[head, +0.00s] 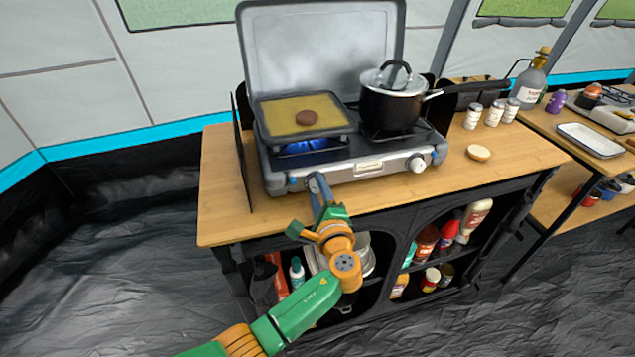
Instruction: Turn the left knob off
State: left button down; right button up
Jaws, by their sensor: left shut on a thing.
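A two-burner camping stove (345,170) with its lid raised stands on a wooden table. A blue flame (305,144) burns under the left burner. My left gripper (316,182) reaches up to the left end of the stove's front panel and is shut on the left knob there. The gripper hides most of this knob, so its angle cannot be read. The right knob (416,163) shows clear at the right end of the front panel. My right gripper is not in view.
Small jars (494,113) and a bottle (530,82) stand farther right. The wooden tabletop (450,180) is mostly clear in front.

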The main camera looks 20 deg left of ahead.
pick_arm(q)
jog(key=m+p, duration=0.1)
jog(key=m, duration=0.1)
jog(key=m+p, duration=0.1)
jog(key=m, duration=0.2)
jog(key=shift+d+r+g+p, duration=0.1)
jog(key=shift+r+g+p, duration=0.1)
jog(key=shift+g+p, duration=0.15)
jog(key=m+y+p, duration=0.1)
jog(key=m, duration=0.2)
jog(key=shift+w, duration=0.1)
jog(key=shift+d+f+m, duration=0.1)
jog(key=shift+m, duration=0.9)
jog(key=c, duration=0.7)
grip_release()
